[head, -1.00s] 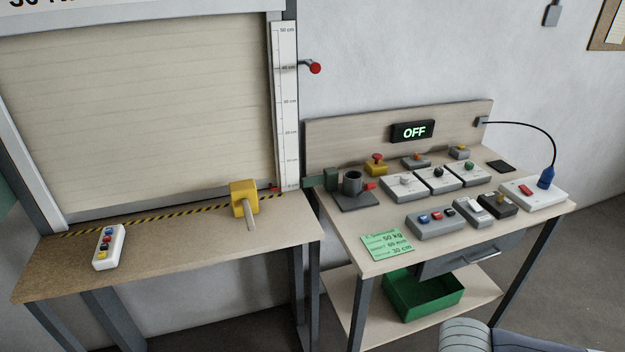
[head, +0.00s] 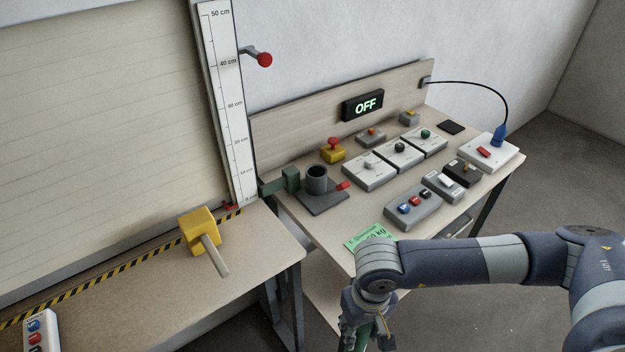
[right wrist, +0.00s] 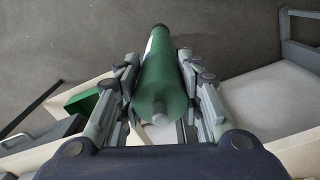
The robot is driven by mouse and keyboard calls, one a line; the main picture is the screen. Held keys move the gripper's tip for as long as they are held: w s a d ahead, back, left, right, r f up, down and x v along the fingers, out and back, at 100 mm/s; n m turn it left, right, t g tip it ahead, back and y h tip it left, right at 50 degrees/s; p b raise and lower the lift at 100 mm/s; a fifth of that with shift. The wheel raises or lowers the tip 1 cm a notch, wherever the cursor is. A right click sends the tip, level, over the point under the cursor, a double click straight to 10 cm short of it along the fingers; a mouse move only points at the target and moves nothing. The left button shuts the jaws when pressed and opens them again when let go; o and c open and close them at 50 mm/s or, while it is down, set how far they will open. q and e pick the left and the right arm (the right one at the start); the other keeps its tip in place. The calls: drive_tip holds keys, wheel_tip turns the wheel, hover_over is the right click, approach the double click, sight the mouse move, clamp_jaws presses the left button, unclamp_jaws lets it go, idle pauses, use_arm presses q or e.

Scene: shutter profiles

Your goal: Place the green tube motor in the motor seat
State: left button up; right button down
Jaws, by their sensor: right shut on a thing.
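The green tube motor (right wrist: 160,85) is held lengthwise between the fingers of my right gripper (right wrist: 157,62). Its near end has a short grey stub and its far end is dark. In the head view my right gripper (head: 366,334) is at the bottom edge, in front of the bench and partly cut off; only a bit of green shows there. A dark upright open cup (head: 317,180) on a flat plate, which looks like the motor seat, stands at the bench's left end, apart from the motor. Its opening looks empty. My left gripper is not in view.
Switch boxes (head: 412,207) crowd the bench's middle and right. A green note (head: 369,238) lies at the front edge. A yellow box with a rod (head: 200,232) sits on the left table.

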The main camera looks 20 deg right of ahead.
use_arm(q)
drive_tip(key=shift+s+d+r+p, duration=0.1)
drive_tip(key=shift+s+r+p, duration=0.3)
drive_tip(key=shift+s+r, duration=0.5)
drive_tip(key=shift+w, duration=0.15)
